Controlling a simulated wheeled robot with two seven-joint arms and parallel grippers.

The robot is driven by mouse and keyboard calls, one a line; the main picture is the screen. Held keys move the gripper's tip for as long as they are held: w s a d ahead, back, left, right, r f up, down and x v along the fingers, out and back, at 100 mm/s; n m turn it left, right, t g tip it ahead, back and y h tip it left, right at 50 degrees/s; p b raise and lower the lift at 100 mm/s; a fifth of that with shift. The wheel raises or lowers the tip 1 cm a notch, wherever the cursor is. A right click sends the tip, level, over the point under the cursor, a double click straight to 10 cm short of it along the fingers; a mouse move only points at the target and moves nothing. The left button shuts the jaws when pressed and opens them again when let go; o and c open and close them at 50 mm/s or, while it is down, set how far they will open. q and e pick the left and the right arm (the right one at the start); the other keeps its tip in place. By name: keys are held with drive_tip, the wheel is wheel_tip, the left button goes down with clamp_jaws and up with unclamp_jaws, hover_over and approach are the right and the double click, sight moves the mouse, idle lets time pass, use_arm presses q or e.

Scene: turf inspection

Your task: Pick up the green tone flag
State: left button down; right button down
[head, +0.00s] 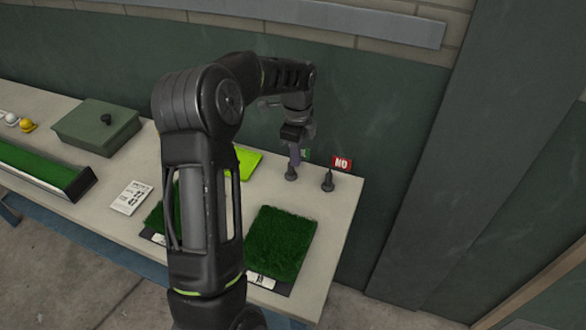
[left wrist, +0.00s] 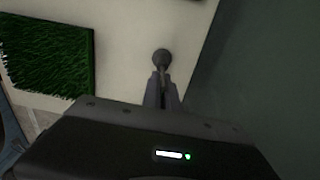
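The green tone flag (head: 306,154) stands near the back right of the table, mostly hidden behind my left gripper. Its dark round base (head: 291,174) shows below the fingers and seems to rest on the table. My left gripper (head: 295,157) points down over it. In the left wrist view, my left gripper's fingers (left wrist: 161,88) are close together on the thin stem, with the round base (left wrist: 161,57) just beyond the tips. The flag's green face is not visible there. My right gripper is in neither view.
A red flag marked "NO" (head: 342,162) stands close on the right on its own dark base. A turf sample (head: 280,243) lies at the table's front right. A lime-green item (head: 247,160), a white card (head: 130,197) and a green box (head: 97,128) lie left. A wall stands behind.

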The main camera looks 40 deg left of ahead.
use_arm(q)
wheel_tip(320, 180, up, 10)
drive_tip(key=shift+b, duration=0.75)
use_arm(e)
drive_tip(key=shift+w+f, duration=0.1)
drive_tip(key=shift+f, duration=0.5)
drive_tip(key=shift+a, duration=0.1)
